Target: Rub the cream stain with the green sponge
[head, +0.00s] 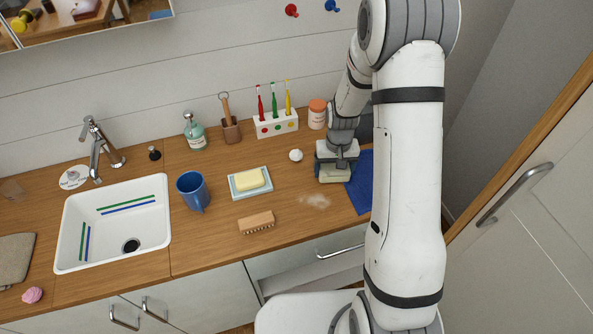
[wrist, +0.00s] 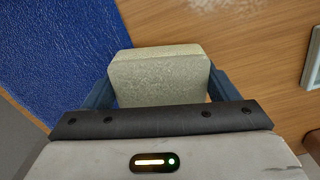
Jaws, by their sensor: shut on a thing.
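My gripper (head: 336,166) is shut on the pale green sponge (head: 333,177), which also shows between the fingers in the wrist view (wrist: 160,76). The sponge is low over the wooden counter, beside the blue cloth; I cannot tell whether it touches the wood. The cream stain (head: 314,201) is a pale smear on the counter, just in front of the sponge and a little left in the head view. Its edge shows at the top right of the wrist view (wrist: 225,6). The sponge is apart from the stain.
A blue cloth (head: 361,186) lies right of the sponge. A soap dish (head: 238,194) with yellow soap, a wooden brush (head: 257,222), a white ball (head: 296,155) and a blue mug (head: 193,191) stand to the left. A toothbrush holder (head: 276,124) is behind. An open drawer (head: 315,268) lies below the counter edge.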

